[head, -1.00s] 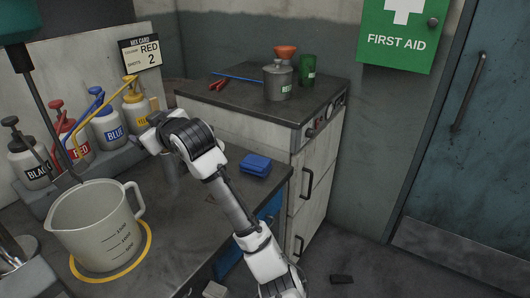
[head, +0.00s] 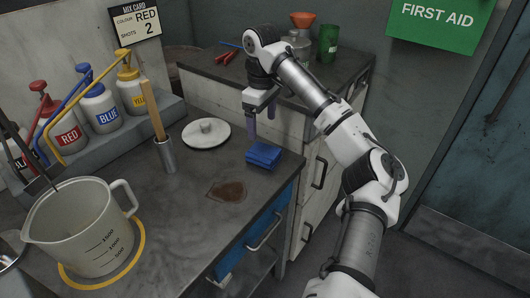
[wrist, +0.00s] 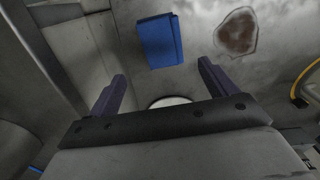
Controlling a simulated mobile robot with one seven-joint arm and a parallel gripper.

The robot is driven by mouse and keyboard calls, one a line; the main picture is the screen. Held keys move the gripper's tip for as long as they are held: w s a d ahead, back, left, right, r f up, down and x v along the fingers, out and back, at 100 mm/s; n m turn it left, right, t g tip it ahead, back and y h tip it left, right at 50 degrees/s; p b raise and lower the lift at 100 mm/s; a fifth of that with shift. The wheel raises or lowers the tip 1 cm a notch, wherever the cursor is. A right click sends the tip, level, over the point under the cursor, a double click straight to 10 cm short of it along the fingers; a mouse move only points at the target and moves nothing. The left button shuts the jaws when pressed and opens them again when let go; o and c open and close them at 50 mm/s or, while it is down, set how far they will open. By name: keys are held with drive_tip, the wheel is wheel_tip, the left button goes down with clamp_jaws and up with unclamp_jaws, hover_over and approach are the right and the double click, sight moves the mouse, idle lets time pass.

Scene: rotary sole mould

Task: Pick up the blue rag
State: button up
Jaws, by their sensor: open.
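The blue rag (head: 263,154) lies folded on the grey bench top near its right end. In the wrist view the rag (wrist: 160,41) shows beyond the fingertips, roughly between their lines. My gripper (head: 261,124) is open and empty, pointing down above the bench close to the rag's far side. In the wrist view my gripper's two purple fingers (wrist: 158,85) stand wide apart. Nothing is between them. The gap in height between fingers and rag is hard to judge.
A brown stain (head: 227,190) marks the bench in front of the rag. A white round lid (head: 206,134) and a metal holder with a wooden handle (head: 166,155) stand to the left. A measuring jug (head: 80,228) and pump bottles (head: 100,110) are further left. A cabinet (head: 300,125) stands behind.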

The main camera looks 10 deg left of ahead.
hover_over(264, 150)
drive_tip(key=f, duration=0.5)
drive_tip(key=shift+w+a, duration=0.1)
drive_tip(key=shift+a, duration=0.15)
drive_tip(key=f, duration=0.1)
drive_tip(key=f+p, duration=0.1)
drive_tip(key=f, duration=0.1)
drive_tip(key=f+p, duration=0.1)
drive_tip(key=shift+d+f, duration=0.3)
drive_tip(key=shift+f, duration=0.4)
drive_tip(key=shift+c, duration=0.4)
drive_tip(key=c, duration=1)
drive_tip(key=shift+r, duration=0.15)
wheel_tip(264, 150, up, 20)
drive_tip(key=b, duration=0.1)
